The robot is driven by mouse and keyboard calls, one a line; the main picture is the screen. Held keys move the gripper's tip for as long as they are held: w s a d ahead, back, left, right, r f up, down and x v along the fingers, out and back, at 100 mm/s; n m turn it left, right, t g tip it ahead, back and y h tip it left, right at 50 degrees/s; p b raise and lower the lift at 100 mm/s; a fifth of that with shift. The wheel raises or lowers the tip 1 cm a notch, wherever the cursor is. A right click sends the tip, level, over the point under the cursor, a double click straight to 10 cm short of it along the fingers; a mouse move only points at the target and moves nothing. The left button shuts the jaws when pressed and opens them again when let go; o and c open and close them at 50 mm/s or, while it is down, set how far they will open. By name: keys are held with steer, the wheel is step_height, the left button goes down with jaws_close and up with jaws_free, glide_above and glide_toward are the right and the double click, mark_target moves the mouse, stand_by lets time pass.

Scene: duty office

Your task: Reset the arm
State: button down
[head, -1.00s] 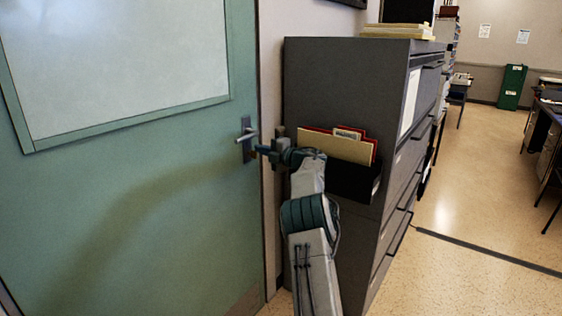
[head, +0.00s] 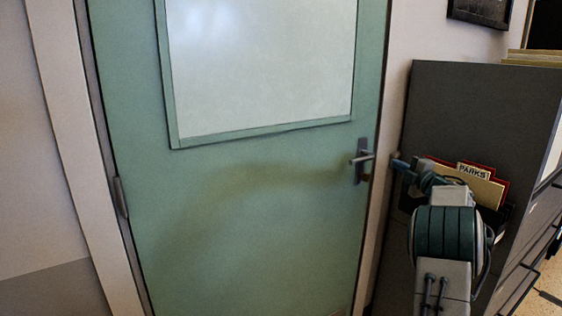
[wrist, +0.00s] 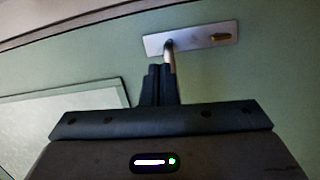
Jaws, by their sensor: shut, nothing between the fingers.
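My arm reaches up at the right of the head view, in front of the grey cabinet. My gripper (head: 398,162) is just right of the door's lever handle (head: 361,159), with a small gap between them in the picture. In the wrist view my fingers (wrist: 159,84) are together and empty. They point up at the handle's metal plate (wrist: 190,38). The lever comes down close to the fingertips there; I cannot tell whether they touch. The green door (head: 240,220) looks closed in its frame.
A dark grey filing cabinet (head: 470,100) stands right of the door, close to my arm. A wall pocket with folders (head: 475,187) is on its side, behind my arm. Yellow folders (head: 532,57) lie on top. Floor shows at the lower right.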

steer(key=s+r+m+h+p, duration=0.3)
steer(key=s+r+m+h, duration=0.1)
steer(key=r+m+h, duration=0.4)
steer(key=s+a+r+m+g+h+p, duration=0.2)
steer(key=s+a+r+m+g+p, duration=0.1)
steer(key=s+a+m, duration=0.3)
steer(key=s+a+f+m+g+y+p, duration=0.1)
steer(key=s+a, duration=0.5)
steer(key=s, duration=0.6)
steer(key=s+a+f+m+g+y+p, duration=0.1)
steer(key=s+a+f+m+g+p, duration=0.2)
steer(key=s, duration=1)
steer(key=s+a+f+m+g+y+p, duration=0.1)
steer(key=s+a+f+m+g+p, duration=0.1)
steer(key=s+a+f+g, duration=0.5)
steer(key=s+a+g+p, duration=0.1)
steer(key=s+a, duration=0.2)
steer(key=s, duration=0.3)
steer(key=shift+s+a+f+m+y, duration=0.2)
steer(key=shift+a+f+m+y, duration=0.1)
steer(key=shift+a+y, duration=0.1)
steer(key=shift+a+r, duration=0.1)
steer(key=shift+a, duration=0.05)
